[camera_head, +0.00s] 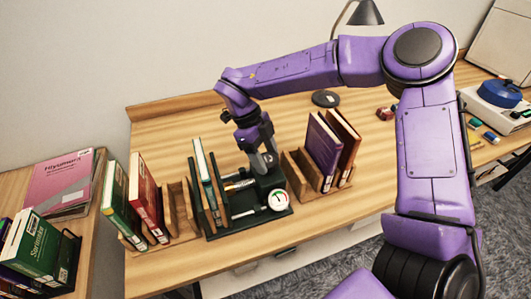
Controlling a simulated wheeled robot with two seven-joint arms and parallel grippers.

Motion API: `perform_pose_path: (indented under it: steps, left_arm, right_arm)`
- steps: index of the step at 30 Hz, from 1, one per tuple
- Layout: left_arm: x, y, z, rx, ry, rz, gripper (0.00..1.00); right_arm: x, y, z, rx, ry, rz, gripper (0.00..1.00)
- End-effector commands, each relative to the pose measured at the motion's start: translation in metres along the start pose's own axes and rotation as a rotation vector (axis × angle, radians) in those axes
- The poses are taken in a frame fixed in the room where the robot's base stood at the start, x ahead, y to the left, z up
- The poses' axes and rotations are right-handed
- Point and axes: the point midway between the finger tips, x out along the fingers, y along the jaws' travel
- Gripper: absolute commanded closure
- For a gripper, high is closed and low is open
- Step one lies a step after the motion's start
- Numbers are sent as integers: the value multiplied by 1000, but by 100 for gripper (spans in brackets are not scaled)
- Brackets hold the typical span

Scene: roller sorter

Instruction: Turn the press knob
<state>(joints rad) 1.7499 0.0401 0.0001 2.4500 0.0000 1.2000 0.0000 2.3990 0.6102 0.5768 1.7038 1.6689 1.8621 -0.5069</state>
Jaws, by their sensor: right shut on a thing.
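The dark green press (247,213) stands on the wooden desk, with a round white gauge (277,200) at its front right. Slim books (204,168) stand upright at its left side. My right gripper (267,163) reaches down from above onto the top right of the press, just behind the gauge. It is shut on the press knob, which the fingers mostly hide. My left gripper is not in view.
A wooden rack with purple and brown books (323,150) stands close to the right of the press. Another rack with a green book (115,200) and a red book (145,192) stands to the left. A lamp (366,12) is behind. The desk's front strip is mostly clear.

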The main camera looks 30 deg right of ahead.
Motion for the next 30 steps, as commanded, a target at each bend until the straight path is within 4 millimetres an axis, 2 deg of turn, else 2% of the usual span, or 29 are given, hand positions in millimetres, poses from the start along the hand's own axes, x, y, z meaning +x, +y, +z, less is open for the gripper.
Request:
perform_pose_path:
  steps: [9, 24, 25, 26, 27, 30]
  left_arm:
    - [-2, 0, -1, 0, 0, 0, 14]
    - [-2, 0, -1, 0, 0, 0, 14]
    - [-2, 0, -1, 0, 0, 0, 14]
    - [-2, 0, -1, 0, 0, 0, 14]
    - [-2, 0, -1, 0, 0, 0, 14]
    - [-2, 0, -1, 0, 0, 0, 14]
  right_arm:
    - [0, -1, 0, 108, -1, 46, 70]
    - [0, -1, 0, 127, -1, 52, 70]
    - [0, -1, 0, 127, 0, 52, 33]
    - [0, -1, 0, 126, 0, 52, 23]
    - [0, -1, 0, 126, 0, 52, 15]
    - [0, -1, 0, 126, 0, 52, 15]
